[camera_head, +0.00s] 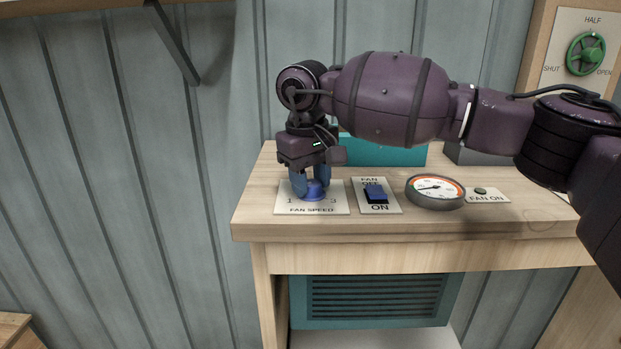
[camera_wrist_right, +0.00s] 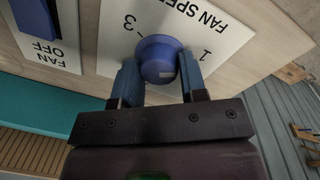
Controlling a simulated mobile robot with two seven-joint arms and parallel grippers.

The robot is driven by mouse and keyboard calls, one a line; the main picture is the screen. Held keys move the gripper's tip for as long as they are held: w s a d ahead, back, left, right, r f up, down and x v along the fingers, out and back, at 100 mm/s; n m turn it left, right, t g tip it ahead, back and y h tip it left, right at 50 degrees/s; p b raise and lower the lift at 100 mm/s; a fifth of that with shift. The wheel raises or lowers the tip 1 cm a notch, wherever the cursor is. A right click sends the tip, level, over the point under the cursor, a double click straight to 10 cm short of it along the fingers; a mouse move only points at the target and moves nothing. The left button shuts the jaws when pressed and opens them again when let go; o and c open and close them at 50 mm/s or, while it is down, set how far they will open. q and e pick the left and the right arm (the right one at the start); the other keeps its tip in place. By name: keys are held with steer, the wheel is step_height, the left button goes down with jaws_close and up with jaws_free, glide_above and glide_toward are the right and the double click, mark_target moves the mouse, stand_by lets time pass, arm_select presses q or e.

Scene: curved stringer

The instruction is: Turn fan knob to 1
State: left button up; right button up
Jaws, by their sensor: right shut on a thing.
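The blue fan knob (camera_head: 316,190) stands on the white FAN SPEED plate (camera_head: 284,203) on the wooden bench top. The plate's 1 is on the left and its 3 on the right in the head view. My right gripper (camera_head: 312,183) points down, with its blue fingers on either side of the knob. In the right wrist view the gripper (camera_wrist_right: 160,78) is shut on the knob (camera_wrist_right: 157,55). A small pale mark shows on the knob; I cannot tell which number it points to. The 2 is not visible. My left gripper is out of view.
To the right of the knob are a blue FAN rocker switch (camera_head: 376,194), a round gauge (camera_head: 435,191) and a FAN ON lamp plate (camera_head: 488,195). A teal box (camera_head: 385,152) stands behind. A green valve wheel (camera_head: 586,54) is on the wall at right.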

steer(key=shift+r, duration=0.1)
steer(key=o, duration=0.9)
steer(key=shift+o, duration=0.2)
arm_select(q)
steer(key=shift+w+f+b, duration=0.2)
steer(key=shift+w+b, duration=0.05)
steer(key=shift+b, duration=0.4)
arm_select(e)
step_height(320, 180, up, 11)
steer(key=shift+s+a, duration=0.2)
steer(key=shift+a, duration=0.1)
steer(key=shift+f, duration=0.2)
